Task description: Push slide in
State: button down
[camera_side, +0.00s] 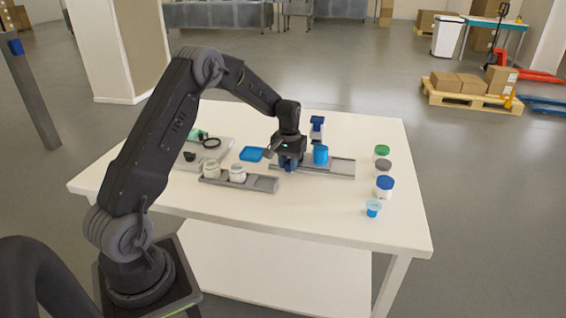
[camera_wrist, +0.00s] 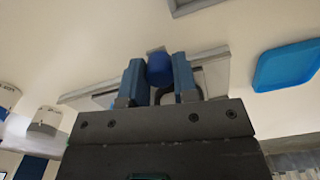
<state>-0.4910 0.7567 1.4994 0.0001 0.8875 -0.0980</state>
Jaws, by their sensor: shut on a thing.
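The slide, a long grey metal tray (camera_side: 340,168), lies on the white table toward its back middle. It also shows in the wrist view (camera_wrist: 213,72), running crosswise beyond my fingers. My gripper (camera_wrist: 157,72) points down at the slide's left end. It is shut on a dark curved piece (camera_wrist: 165,93), which looks like the slide's handle. My fingers hide part of it.
A second grey tray (camera_side: 262,184) with two white jars (camera_side: 238,173) lies in front left. A flat blue lid or tray (camera_side: 252,154) lies behind it. Several lidded jars, one blue-topped (camera_side: 385,183), stand on the right. The table's front (camera_side: 300,220) is clear.

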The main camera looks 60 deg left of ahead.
jog(key=shift+w+d, duration=1)
jog(key=shift+w, duration=0.05)
jog(key=c, duration=0.9)
grip_release()
notch_tip(320, 180, up, 14)
jog(key=shift+f, duration=0.1)
